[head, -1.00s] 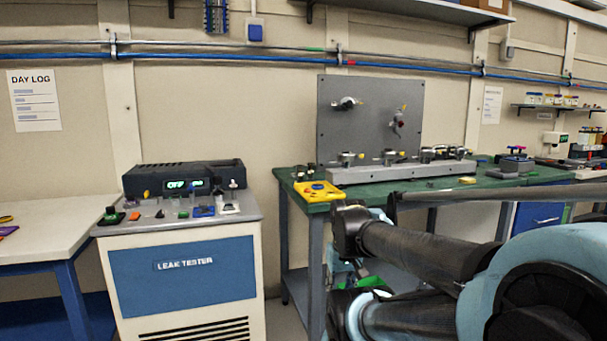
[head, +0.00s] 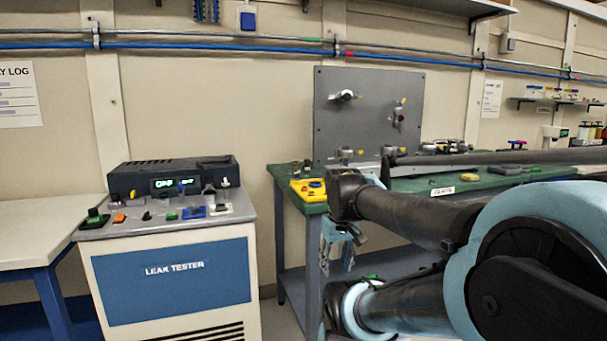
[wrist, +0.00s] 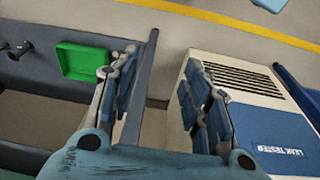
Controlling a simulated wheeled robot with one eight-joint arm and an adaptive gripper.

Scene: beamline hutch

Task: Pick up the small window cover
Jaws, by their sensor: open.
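I cannot pick out the small window cover for certain; several small parts on top of the leak tester (head: 172,281) are too small to name. Among them are an orange piece (head: 119,218), a green piece (head: 172,216) and a blue piece (head: 194,212). My gripper (wrist: 160,70) is open and empty in the wrist view, its two fingers apart over the floor. The leak tester's side shows to its right there (wrist: 268,128). In the head view my gripper (head: 340,243) hangs in front of the green bench, right of the leak tester and below the bench top.
The green bench (head: 455,189) holds a yellow tray (head: 305,190) at its left corner and stands close to my arm. A green bin (wrist: 85,61) sits on the dark surface at left in the wrist view. A white table (head: 35,229) stands left of the leak tester.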

